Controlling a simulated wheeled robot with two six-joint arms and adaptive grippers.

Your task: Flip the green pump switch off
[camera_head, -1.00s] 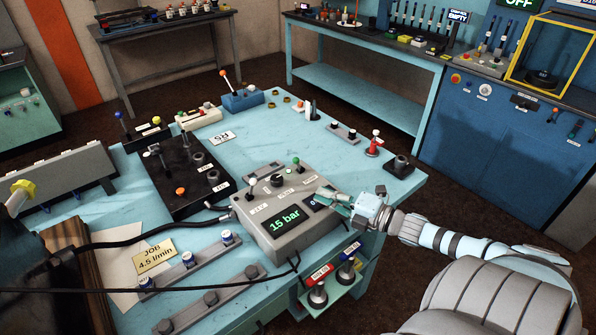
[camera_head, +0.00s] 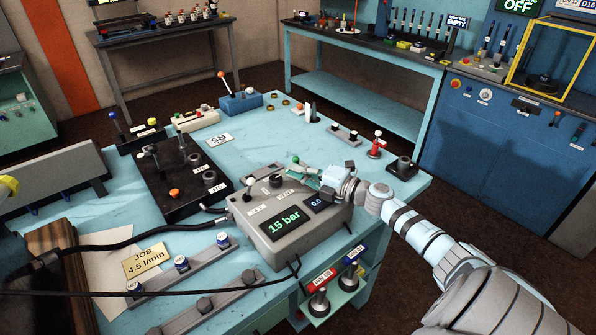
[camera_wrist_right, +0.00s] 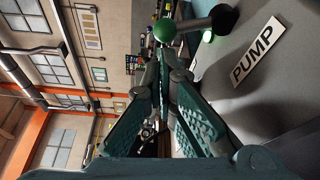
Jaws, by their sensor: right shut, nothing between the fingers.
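The green pump switch is a short lever with a green ball knob (camera_head: 296,160) on the grey control box (camera_head: 262,222). In the right wrist view the green knob (camera_wrist_right: 165,30) and its dark base stand beside the PUMP label (camera_wrist_right: 257,52). A green glow shows next to the base. My right gripper (camera_head: 304,178) is shut and empty over the box's right part, close to the switch. In the right wrist view its fingertips (camera_wrist_right: 160,68) are just below the knob; I cannot tell whether they touch the lever. My left gripper is not in view.
The box's displays (camera_head: 286,222) read 15 bar and 0.0. Dark hoses (camera_head: 130,240) run across the bench (camera_head: 225,160).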

